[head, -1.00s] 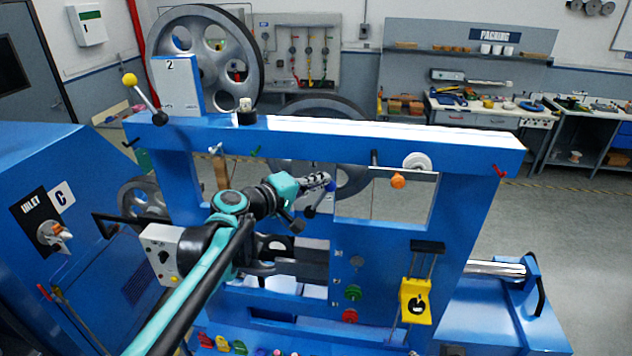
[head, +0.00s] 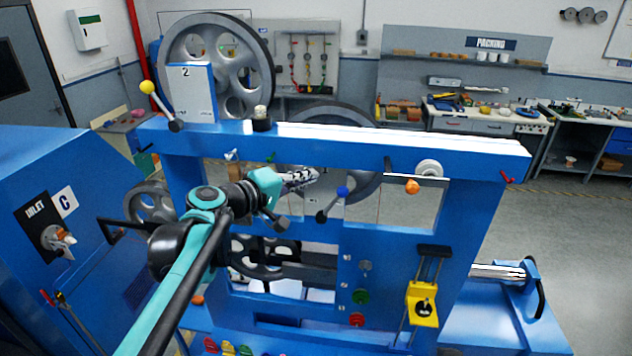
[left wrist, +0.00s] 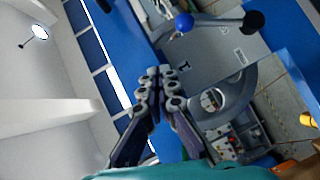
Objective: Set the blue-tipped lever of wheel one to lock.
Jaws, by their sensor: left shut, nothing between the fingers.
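The blue-tipped lever (head: 332,204) stands on the frame near the plate marked 1. Its blue ball (head: 342,191) points up and slightly right from the dark pivot (head: 321,217). In the left wrist view, the blue ball (left wrist: 184,22) and pivot (left wrist: 254,21) show at the top, beside the plate marked 1 (left wrist: 205,68). Wheel one (head: 365,184) is behind the frame, partly hidden. My left gripper (head: 314,175) is shut and empty, left of and a little above the ball, apart from it. Its fingers also show in the left wrist view (left wrist: 160,80). My right gripper is out of view.
The blue frame's top beam (head: 400,150) crosses above the lever. A yellow-tipped lever (head: 160,104) stands by the plate marked 2 (head: 193,92). An orange knob (head: 412,187) and yellow block (head: 423,304) are on the right.

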